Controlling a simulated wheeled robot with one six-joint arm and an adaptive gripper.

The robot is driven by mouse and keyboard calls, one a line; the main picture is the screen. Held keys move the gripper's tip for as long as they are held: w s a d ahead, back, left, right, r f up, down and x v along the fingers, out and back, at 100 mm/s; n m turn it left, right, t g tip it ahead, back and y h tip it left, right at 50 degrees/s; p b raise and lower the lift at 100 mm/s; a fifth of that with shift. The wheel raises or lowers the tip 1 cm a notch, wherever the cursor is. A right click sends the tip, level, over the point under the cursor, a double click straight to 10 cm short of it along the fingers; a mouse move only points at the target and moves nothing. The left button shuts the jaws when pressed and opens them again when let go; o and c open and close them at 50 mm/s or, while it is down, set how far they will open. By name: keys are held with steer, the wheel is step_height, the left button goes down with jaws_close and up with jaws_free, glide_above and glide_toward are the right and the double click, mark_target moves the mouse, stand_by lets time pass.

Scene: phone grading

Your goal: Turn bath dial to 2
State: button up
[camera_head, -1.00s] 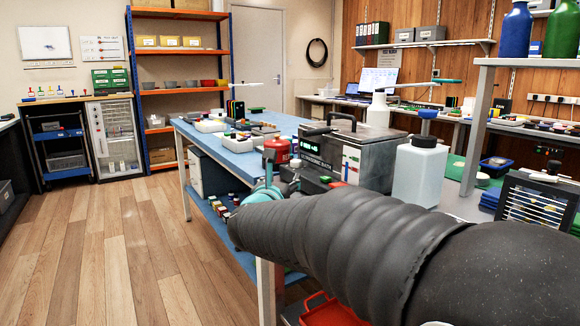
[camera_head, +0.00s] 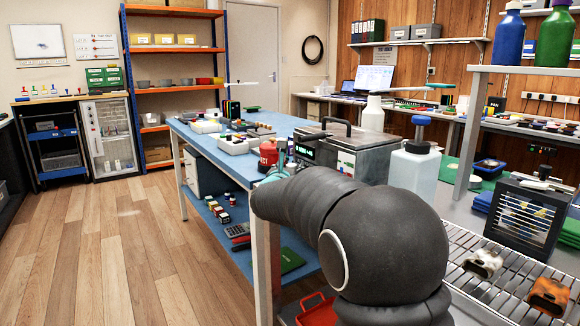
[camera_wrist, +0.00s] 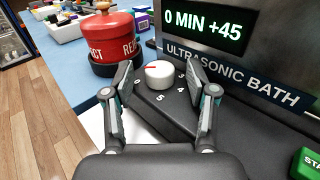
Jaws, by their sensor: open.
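The ultrasonic bath (camera_head: 350,150) is a grey metal box with a dark front on the blue bench. In the wrist view its display (camera_wrist: 203,25) reads "0 MIN +45". The white bath dial (camera_wrist: 160,74) has a red pointer mark and sits on a dark ledge below the display, with numbers around it; 3, 4 and 5 show. The red mark points left. My gripper (camera_wrist: 163,85) is open, with one finger on each side of the dial and gaps between. In the head view my arm hides most of the gripper (camera_head: 272,172).
A red lidded pot (camera_wrist: 105,35) stands just left of the dial. A green start button (camera_wrist: 306,163) is at the lower right. A white bottle with a blue cap (camera_head: 414,168) stands right of the bath. A wire rack (camera_head: 490,300) lies at the lower right.

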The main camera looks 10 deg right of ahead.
steer(key=shift+w, duration=0.15)
jaws_close()
steer(key=shift+h, duration=0.3)
steer(key=shift+w+a+f+m+g+h+b, duration=0.1)
steer(key=shift+a+m+g+h+b, duration=0.1)
steer(key=shift+m+g+h+b, duration=0.6)
steer(key=m+g+h, duration=0.1)
steer(key=m+h, duration=0.1)
steer(key=m+g+h, duration=0.1)
steer(key=g+h, duration=0.1)
steer(key=shift+w+a+m+h, duration=0.2)
steer(key=shift+m+h, duration=0.1)
steer(key=shift+m, duration=0.1)
steer(key=m+g+h, duration=0.1)
steer(key=m+g, duration=0.1)
steer(key=m+g+h+p, duration=0.1)
steer(key=g, duration=0.1)
steer(key=shift+w+a+h, duration=0.1)
steer(key=shift+w+h, duration=0.15)
steer(key=shift+h, duration=0.05)
steer(key=shift+w+m+g+h+p, duration=0.15)
steer(key=shift+m+g+h+p, duration=0.45)
steer(key=shift+m+g, duration=0.8)
steer(key=shift+w+m+g+h+p, duration=0.1)
steer(key=shift+m+g+h+p, duration=0.35)
steer(key=shift+g, duration=1.25)
